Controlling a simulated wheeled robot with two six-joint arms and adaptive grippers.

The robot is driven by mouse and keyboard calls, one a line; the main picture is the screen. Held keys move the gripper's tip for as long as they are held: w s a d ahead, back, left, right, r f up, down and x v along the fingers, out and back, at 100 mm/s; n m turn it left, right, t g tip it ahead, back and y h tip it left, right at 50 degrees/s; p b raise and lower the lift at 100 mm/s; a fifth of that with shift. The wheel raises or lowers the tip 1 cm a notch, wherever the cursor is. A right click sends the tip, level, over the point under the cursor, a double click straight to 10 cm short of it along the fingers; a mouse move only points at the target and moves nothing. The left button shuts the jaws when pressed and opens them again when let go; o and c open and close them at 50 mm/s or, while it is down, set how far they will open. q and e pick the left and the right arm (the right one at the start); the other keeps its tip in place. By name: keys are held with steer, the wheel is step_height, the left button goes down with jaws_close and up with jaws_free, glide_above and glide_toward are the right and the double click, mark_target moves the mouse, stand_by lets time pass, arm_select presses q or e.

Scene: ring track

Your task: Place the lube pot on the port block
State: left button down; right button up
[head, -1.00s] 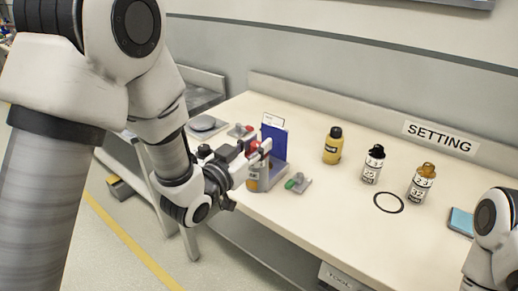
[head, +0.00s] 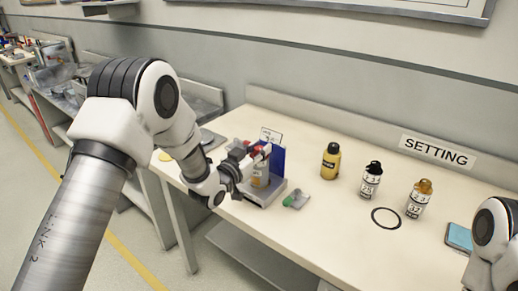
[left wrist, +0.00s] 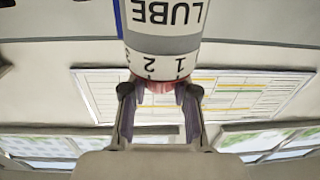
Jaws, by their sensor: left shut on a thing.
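My left gripper (head: 262,153) is shut on the red cap of the lube pot (head: 260,175). The left wrist view shows the pot close up, with a white and grey band reading LUBE (left wrist: 162,30) and number marks; the fingers (left wrist: 160,92) grip its red neck. The pot is upright at the grey port block (head: 268,193), in front of the block's blue back panel (head: 278,160). I cannot tell whether the pot's base touches the block. The gripper hides part of the pot's top. My right gripper is out of view.
A green-tipped grey piece (head: 296,199) lies right of the block. The front middle of the bench (head: 335,235) is clear.

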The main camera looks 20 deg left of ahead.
arm_select(q)
steer(key=shift+f, duration=0.2)
steer(key=c, duration=0.9)
jaws_free()
